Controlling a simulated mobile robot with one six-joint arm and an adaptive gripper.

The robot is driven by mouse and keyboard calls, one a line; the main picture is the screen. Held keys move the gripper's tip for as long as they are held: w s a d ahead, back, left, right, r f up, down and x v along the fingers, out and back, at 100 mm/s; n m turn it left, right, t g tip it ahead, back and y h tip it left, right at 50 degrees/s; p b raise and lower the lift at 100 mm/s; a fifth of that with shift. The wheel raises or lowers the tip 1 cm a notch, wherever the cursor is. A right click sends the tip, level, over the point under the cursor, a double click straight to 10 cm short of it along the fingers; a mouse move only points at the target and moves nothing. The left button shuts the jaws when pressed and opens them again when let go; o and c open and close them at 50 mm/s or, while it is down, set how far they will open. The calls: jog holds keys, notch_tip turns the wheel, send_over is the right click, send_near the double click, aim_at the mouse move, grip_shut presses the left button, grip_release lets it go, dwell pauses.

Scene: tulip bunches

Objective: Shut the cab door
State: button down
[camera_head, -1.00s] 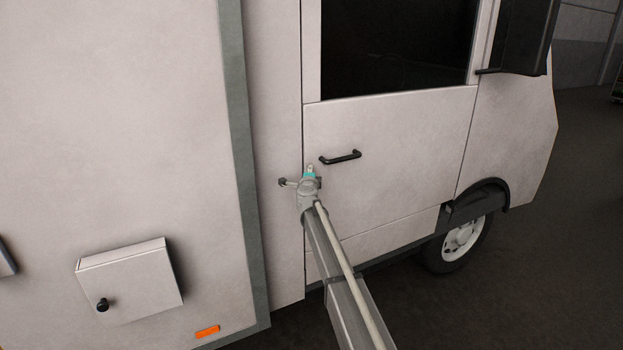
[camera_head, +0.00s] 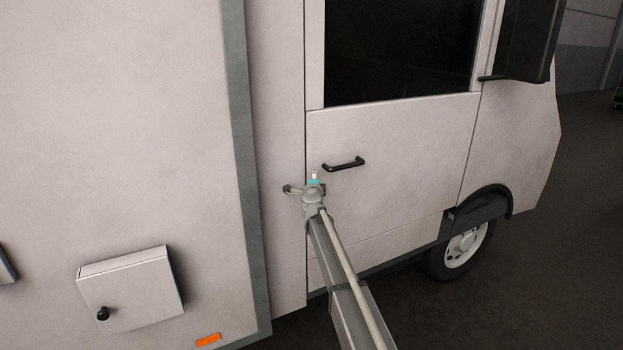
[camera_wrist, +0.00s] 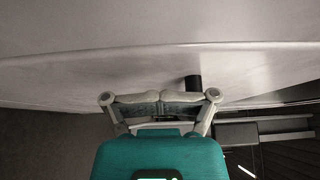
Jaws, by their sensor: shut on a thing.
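The pale cab door (camera_head: 390,150) is on the right side of the vehicle in the head view. It looks nearly flush with the body, but I cannot tell whether it is fully shut. Its black handle (camera_head: 344,163) is a short bar. My gripper (camera_head: 314,177) is just below and left of the handle's left end. In the wrist view my gripper (camera_wrist: 160,100) has its fingers drawn together close to the pale door panel (camera_wrist: 100,70). A black post (camera_wrist: 193,83), seemingly the handle's, shows behind the right finger. What is between the fingers is hidden.
A black mirror (camera_head: 528,40) stands out at the upper right. The front wheel (camera_head: 465,248) is below right of the door. A box with a black knob (camera_head: 130,290) projects from the vehicle's side at lower left. Dark open floor (camera_head: 560,260) lies at right.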

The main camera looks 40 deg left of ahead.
jog(key=d, duration=0.1)
jog(key=s+d, duration=0.1)
jog(key=d+r, duration=0.1)
jog(key=shift+s+p, duration=0.2)
jog(key=shift+p, duration=0.1)
jog(key=s+a, duration=0.2)
jog(key=s, duration=0.7)
jog(key=shift+s+a+f, duration=0.2)
jog(key=shift+s, duration=0.05)
jog(key=shift+w+d, duration=0.1)
